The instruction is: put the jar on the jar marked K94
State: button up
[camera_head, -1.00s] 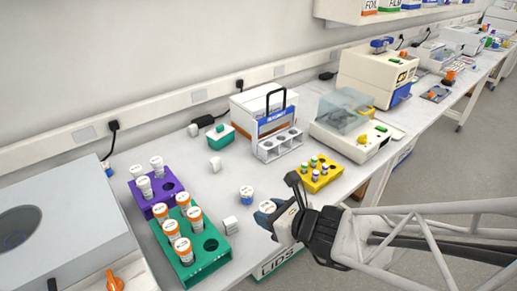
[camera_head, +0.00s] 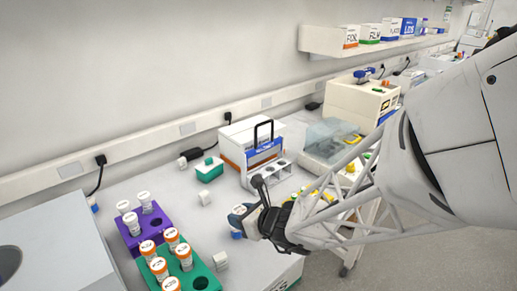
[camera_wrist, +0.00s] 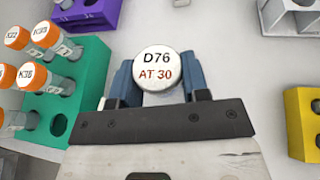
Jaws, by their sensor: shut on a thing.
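My gripper (camera_head: 246,217) is shut on a jar in the wrist view, whose white lid (camera_wrist: 157,67) reads D76 AT 30. Orange-lidded jars (camera_head: 158,265) stand in the green rack (camera_head: 203,268), and white-lidded jars (camera_head: 145,199) stand in the purple rack (camera_head: 127,238). Their lid marks are too small to read surely, so I cannot tell which jar is K94.
Small white blocks (camera_head: 205,198) (camera_head: 221,261) stand on the bench near the gripper. A yellow rack (camera_wrist: 303,125) is at the right. Bench between is mostly clear.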

aim_at(237, 208)
jog(key=shift+w+a+f, duration=0.1)
jog(key=shift+w+a, duration=0.2)
jog(key=shift+w, duration=0.25)
jog(key=shift+w+a+f, duration=0.1)
jog(key=shift+w+a, duration=0.2)
jog(key=shift+w, duration=0.25)
jog(key=shift+w, duration=0.1)
jog(key=shift+w+a, duration=0.15)
jog(key=shift+w, duration=0.05)
jog(key=shift+w+f, duration=0.15)
jog(key=shift+f, duration=1.6)
jog(key=shift+f, duration=0.1)
jog(key=o, duration=0.9)
